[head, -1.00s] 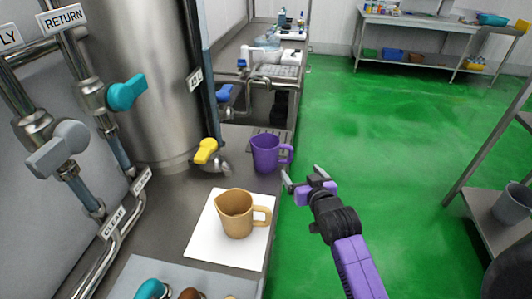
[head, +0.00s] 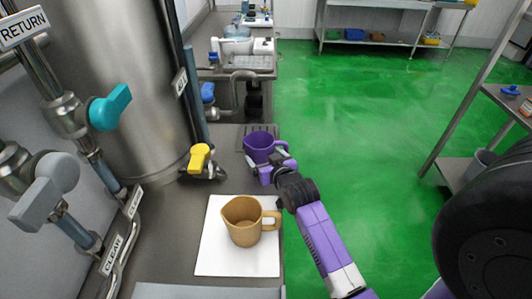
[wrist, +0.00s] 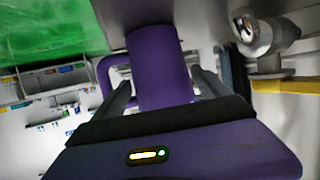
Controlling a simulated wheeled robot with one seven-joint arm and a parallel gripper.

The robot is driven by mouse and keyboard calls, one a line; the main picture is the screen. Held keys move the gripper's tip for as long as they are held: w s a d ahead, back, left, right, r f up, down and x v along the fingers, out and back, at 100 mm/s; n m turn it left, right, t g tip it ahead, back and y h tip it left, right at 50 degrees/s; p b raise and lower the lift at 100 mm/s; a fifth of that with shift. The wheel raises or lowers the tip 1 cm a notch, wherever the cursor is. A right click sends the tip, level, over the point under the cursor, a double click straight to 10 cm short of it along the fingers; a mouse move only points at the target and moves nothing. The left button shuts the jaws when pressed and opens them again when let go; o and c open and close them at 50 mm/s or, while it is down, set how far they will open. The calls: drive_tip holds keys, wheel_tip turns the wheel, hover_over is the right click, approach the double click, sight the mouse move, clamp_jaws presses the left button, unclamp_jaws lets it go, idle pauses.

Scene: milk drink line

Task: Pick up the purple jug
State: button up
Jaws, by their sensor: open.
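My gripper (head: 271,169) is at the jug's near right side. In the wrist view the jug (wrist: 158,62) lies between the two open fingers (wrist: 160,92), with its handle (wrist: 106,75) to the left of the body. I cannot tell whether either finger touches it.
A tan jug (head: 243,225) stands on a white sheet (head: 214,261) nearer on the counter. A yellow-handled tap (head: 199,158) is left of the purple jug. A steel tank (head: 130,90) and pipes line the left. Green floor (head: 370,120) is open on the right.

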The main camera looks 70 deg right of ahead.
sight(256, 146)
drive_tip(key=shift+p+x, duration=0.35)
drive_tip(key=shift+x, duration=1.7)
drive_tip(key=shift+r, duration=0.1)
drive_tip(key=shift+d, duration=0.1)
drive_tip(key=c, duration=1.1)
drive_tip(key=shift+c, duration=0.2)
drive_tip(key=shift+r, duration=0.15)
